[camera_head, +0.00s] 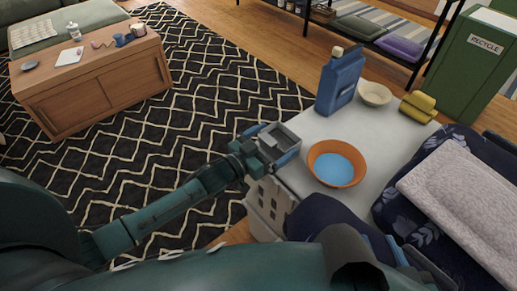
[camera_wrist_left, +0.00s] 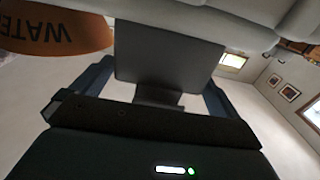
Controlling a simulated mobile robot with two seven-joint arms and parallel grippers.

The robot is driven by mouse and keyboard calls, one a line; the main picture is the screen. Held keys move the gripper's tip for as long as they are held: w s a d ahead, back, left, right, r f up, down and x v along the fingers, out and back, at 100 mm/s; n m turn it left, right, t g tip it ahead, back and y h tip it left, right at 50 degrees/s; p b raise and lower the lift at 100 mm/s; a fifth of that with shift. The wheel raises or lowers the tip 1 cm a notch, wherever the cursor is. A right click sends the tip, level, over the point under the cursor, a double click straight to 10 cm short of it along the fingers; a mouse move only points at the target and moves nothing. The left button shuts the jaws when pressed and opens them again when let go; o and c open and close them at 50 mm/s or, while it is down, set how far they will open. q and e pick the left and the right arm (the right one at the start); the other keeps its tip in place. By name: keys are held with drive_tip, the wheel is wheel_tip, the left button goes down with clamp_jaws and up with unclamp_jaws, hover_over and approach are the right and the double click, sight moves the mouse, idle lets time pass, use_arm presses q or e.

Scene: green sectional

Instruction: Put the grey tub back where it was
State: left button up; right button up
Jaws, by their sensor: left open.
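The small grey tub (camera_head: 284,136) is at the left edge of the white-topped stand (camera_head: 305,124), left of the orange bowl. My left gripper (camera_head: 274,143) is open, with its blue fingers on either side of the tub. In the left wrist view the tub (camera_wrist_left: 165,58) shows dark grey between the spread fingers (camera_wrist_left: 160,95). I cannot tell whether a finger touches it, and its underside is hidden. Part of my right arm shows at the lower right of the head view, where my right gripper (camera_head: 393,250) is mostly hidden.
An orange bowl (camera_head: 318,175) marked WATER, with blue inside, stands close to the tub. A blue bottle (camera_head: 340,82), a cream bowl (camera_head: 375,93) and yellow rolls (camera_head: 418,106) stand farther back. A wooden cabinet (camera_head: 90,88) is far left. Patterned rug lies between.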

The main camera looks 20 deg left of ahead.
use_arm(q)
drive_tip(key=p+v, duration=0.1)
drive_tip(key=v, duration=1.1)
drive_tip(key=s+d+r+n+y, duration=0.1)
drive_tip(key=s+r+n+y, duration=0.1)
drive_tip(key=s, duration=0.4)
drive_tip(key=s+d+r+n+g+y, duration=0.1)
drive_tip(key=s+d+r+n+y, duration=0.1)
drive_tip(key=s, duration=0.5)
drive_tip(key=shift+d+r+y, duration=0.25)
drive_tip(key=shift+r+y, duration=0.1)
drive_tip(key=shift+y, duration=0.35)
use_arm(e)
drive_tip(key=shift+w+a+f+g, duration=0.2)
drive_tip(key=shift+a+f+g, duration=0.05)
drive_tip(key=shift+g, duration=0.05)
use_arm(q)
drive_tip(key=shift+s, duration=0.1)
drive_tip(key=shift+r+p, duration=0.1)
drive_tip(key=shift+p, duration=0.25)
